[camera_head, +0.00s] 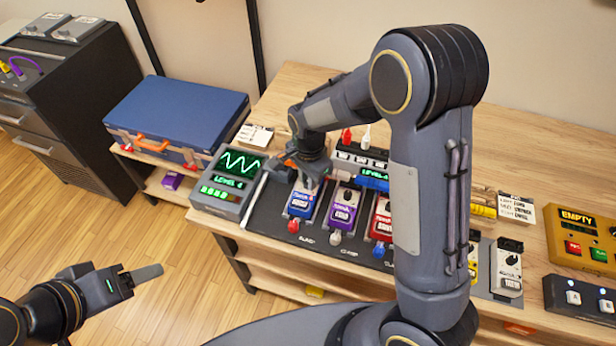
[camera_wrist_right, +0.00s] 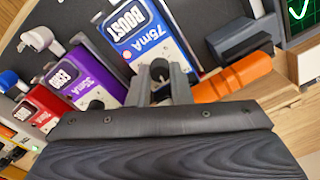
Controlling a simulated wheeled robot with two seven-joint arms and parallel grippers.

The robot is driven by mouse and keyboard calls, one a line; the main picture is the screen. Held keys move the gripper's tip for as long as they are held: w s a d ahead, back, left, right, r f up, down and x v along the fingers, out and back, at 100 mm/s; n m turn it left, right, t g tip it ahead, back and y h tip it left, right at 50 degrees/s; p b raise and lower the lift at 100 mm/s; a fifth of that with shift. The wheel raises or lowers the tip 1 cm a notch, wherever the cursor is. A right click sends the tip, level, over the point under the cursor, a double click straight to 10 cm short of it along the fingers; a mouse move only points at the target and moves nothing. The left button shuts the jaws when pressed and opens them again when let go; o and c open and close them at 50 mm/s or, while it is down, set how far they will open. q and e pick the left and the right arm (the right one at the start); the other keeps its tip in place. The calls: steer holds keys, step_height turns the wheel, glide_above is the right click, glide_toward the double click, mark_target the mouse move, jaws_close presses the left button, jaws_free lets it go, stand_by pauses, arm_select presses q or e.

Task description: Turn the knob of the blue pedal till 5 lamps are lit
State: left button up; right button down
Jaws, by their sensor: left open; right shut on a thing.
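The blue pedal (camera_head: 300,203) stands on the dark pedalboard at the left end of the pedal row. In the right wrist view the blue pedal (camera_wrist_right: 148,38) reads BOOST 75mA. My right gripper (camera_head: 309,180) is above its far end, shut on the dark knob (camera_wrist_right: 158,70), which the fingers partly hide. My left gripper (camera_head: 150,273) is open and empty over the floor, away from the table.
A purple pedal (camera_head: 343,212) and a red pedal (camera_head: 381,218) stand close to the right of the blue one. An orange thing (camera_wrist_right: 232,78) lies beside the fingers. A blue case (camera_head: 175,112) is at the left. My right arm hides part of the board.

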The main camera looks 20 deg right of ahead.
steer(key=c, duration=1.3)
jaws_free()
steer(key=shift+r, duration=0.15)
step_height(320, 180, up, 7)
steer(key=shift+s+r, duration=0.1)
steer(key=shift+r, duration=0.2)
steer(key=shift+d, duration=0.1)
steer(key=s+d+r+n+t+y, duration=0.1)
steer(key=s+d+r+n+y, duration=0.15)
steer(key=s+r, duration=0.2)
steer(key=s+d+r+n+t+y, duration=0.1)
steer(key=s+d+r+n, duration=0.15)
steer(key=s, duration=0.35)
steer(key=s+d+r+n+t, duration=0.1)
steer(key=s+n+t, duration=0.2)
steer(key=s, duration=0.9)
steer(key=n, duration=0.3)
steer(key=shift+d, duration=0.25)
